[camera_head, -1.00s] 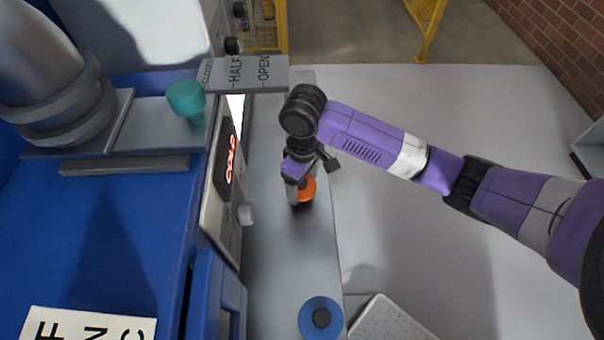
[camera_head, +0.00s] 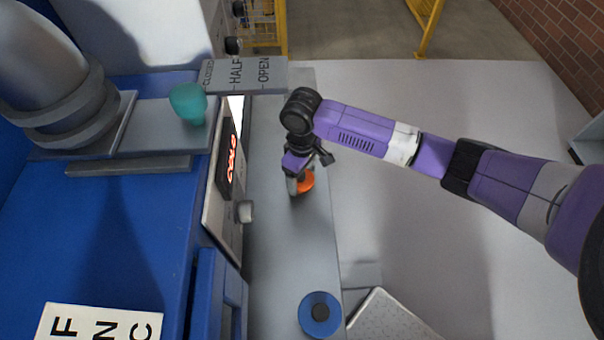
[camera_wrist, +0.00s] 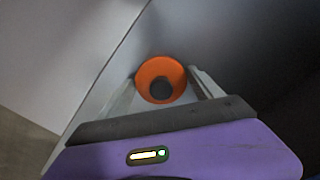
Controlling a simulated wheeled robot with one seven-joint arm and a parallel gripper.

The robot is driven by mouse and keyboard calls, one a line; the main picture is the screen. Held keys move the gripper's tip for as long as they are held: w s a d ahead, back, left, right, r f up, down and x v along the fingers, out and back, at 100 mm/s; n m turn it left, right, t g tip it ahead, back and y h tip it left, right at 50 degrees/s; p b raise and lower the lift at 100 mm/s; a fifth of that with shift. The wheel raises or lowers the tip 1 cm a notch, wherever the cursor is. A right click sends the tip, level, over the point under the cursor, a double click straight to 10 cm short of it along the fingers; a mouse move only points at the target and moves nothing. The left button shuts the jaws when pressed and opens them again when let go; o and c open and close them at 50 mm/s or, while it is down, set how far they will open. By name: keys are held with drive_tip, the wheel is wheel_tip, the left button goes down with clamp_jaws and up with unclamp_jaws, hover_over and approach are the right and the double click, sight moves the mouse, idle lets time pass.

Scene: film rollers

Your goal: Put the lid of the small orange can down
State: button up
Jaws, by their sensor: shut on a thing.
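My gripper (camera_head: 296,190) is over the narrow grey ledge (camera_head: 280,240), fingers pointing down. An orange round piece (camera_head: 306,182) shows beside the fingers in the head view. In the wrist view the orange piece (camera_wrist: 147,69), with a dark round centre, sits between the two fingertips of my gripper (camera_wrist: 163,85). It looks like the lid, and my gripper is shut on it. I cannot make out a separate orange can body beneath it. Whether the lid touches anything below is also hidden.
A blue round piece with a black knob (camera_head: 303,314) stands on the ledge nearer the front. The blue machine (camera_head: 110,230) with a knob (camera_head: 245,211) and a red display (camera_head: 231,158) borders the ledge on the left. The pale surface to the right is mostly clear.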

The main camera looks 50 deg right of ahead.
drive_tip(key=o, duration=1.4)
drive_tip(key=shift+c, duration=0.2)
drive_tip(key=shift+r+b, duration=0.4)
drive_tip(key=shift+r, duration=3.5)
